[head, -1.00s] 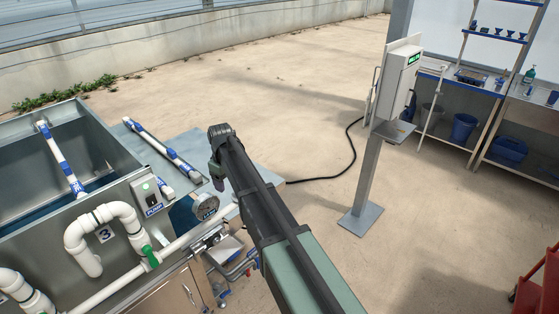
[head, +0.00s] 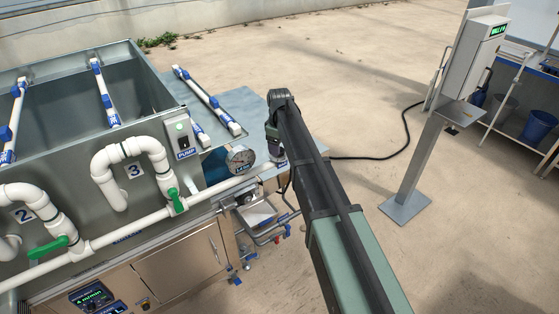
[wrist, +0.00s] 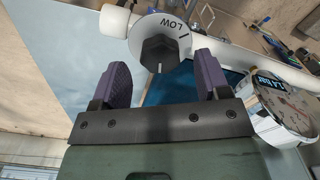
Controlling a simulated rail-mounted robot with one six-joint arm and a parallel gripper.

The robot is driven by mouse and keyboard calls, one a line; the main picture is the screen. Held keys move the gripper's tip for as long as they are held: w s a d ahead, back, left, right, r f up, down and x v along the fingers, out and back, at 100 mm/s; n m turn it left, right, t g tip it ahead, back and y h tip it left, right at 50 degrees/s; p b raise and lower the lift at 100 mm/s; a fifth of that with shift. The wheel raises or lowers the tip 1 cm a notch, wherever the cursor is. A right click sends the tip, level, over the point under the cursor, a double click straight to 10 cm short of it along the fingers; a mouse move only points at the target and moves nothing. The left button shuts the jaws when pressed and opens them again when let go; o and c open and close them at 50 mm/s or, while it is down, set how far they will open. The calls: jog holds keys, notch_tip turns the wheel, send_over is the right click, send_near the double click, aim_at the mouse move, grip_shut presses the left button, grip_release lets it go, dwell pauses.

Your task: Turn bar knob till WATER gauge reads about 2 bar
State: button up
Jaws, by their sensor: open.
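The black bar knob (wrist: 159,52) sits on a white round plate marked LOW in the wrist view. My gripper (wrist: 162,66) is open, with one purple finger on each side of the knob and a visible gap on both sides in the picture. Whether the fingers are level with the knob in depth I cannot tell. The gauge (wrist: 284,108) is at the right, its blue label reading about 1.4 bar. In the head view the gauge (head: 241,158) stands on the white pipe, and my gripper (head: 272,142) is just right of it. The knob is not clear there.
White pipes with green valve handles (head: 174,201) run along the tank front (head: 146,106). A switch box marked PUMP (head: 180,134) is left of the gauge. A grey post (head: 433,155) with a display box stands to the right on open floor.

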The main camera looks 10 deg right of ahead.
notch_tip(320, 180, down, 2)
jog(key=shift+f+b, duration=0.1)
jog(key=shift+b, duration=0.3)
jog(key=c, duration=0.9)
jog(key=shift+m, duration=0.3)
jog(key=m, duration=0.9)
jog(key=shift+m, duration=0.3)
